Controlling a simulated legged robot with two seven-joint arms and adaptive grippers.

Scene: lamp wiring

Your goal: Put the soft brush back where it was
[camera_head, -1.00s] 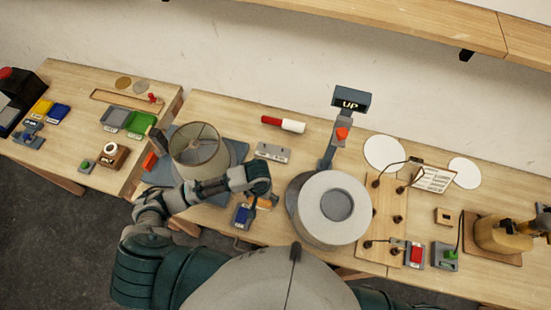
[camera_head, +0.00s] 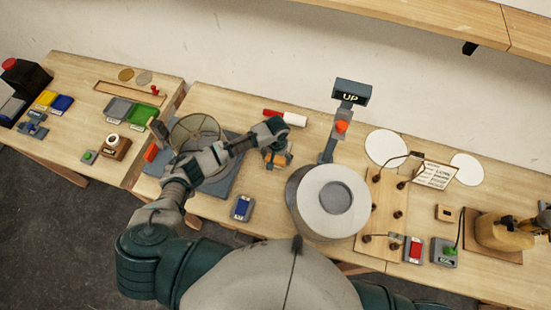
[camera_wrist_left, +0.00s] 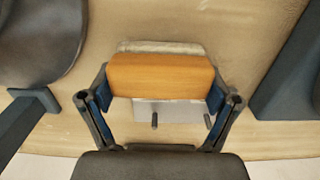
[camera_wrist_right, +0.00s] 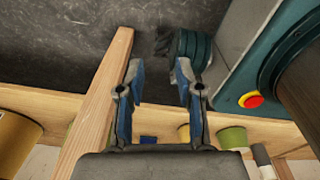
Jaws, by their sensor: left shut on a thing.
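The soft brush is a wooden block (camera_wrist_left: 160,75) with pale bristles (camera_wrist_left: 160,46) along its far side in the left wrist view. My left gripper (camera_wrist_left: 160,98) is shut on the two ends of the block. In the head view the left gripper (camera_head: 277,157) and the brush cover the spot of a small grey plate. The left wrist view shows this grey plate (camera_wrist_left: 175,112) with two dark pegs, partly behind the brush. I cannot tell whether the brush touches it. My right gripper (camera_wrist_right: 158,75) is open and empty in the right wrist view, out of the head view.
A lampshade (camera_head: 196,138) stands on a blue-grey mat (camera_head: 222,183) left of the left gripper. A red and white roller-like thing (camera_head: 285,118) lies behind it. A round white-topped drum (camera_head: 333,203) and the UP post (camera_head: 350,94) stand to its right. A blue switch box (camera_head: 242,208) sits in front.

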